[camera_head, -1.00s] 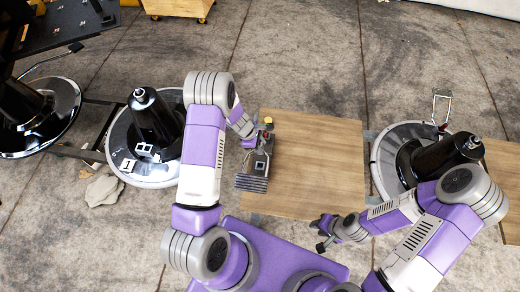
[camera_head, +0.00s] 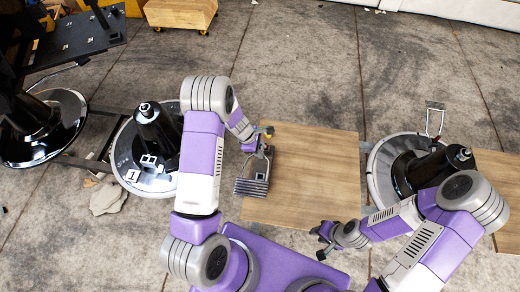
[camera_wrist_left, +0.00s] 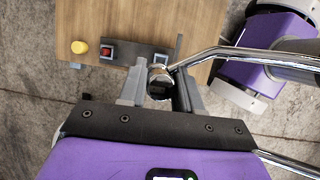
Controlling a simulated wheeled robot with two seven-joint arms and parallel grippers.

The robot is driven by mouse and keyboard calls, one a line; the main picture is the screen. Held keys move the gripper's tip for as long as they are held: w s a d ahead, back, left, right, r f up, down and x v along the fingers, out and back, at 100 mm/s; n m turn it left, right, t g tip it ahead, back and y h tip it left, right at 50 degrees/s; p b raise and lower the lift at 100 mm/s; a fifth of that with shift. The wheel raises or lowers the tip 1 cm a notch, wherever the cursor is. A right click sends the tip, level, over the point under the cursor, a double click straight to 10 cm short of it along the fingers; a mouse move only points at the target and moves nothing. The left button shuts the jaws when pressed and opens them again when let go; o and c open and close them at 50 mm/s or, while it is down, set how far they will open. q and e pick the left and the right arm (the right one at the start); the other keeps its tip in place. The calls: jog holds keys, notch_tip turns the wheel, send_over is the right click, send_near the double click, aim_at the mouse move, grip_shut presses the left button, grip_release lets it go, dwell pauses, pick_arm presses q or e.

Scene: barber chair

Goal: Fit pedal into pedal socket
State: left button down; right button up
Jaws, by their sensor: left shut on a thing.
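My left gripper (camera_head: 262,143) is shut on the chrome frame of the pedal, above the left edge of the wooden board. The pedal (camera_head: 252,187) has a ribbed grey plate that hangs toward me in the head view. In the left wrist view, my left gripper (camera_wrist_left: 158,95) closes around the end of the pedal's chrome tube (camera_wrist_left: 245,53), which runs off to the right. The pedal socket (camera_head: 149,161) appears as a small pale square fitting on the left round chair base, apart from the pedal. My right gripper (camera_head: 325,240) is empty near the board's front edge, its fingers apart.
The left chair base (camera_head: 123,155) carries a "1" label and a black column (camera_head: 157,130). Another chair base (camera_head: 380,165) stands right of the wooden board (camera_head: 315,170). A grey cloth (camera_head: 108,198) lies on the floor. A yellow knob (camera_wrist_left: 79,47) and red button (camera_wrist_left: 106,52) show near the board edge.

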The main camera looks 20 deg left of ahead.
pick_arm(q)
jog(key=shift+r+p, duration=0.6)
jog(key=shift+r, duration=0.45)
jog(key=shift+d, duration=0.1)
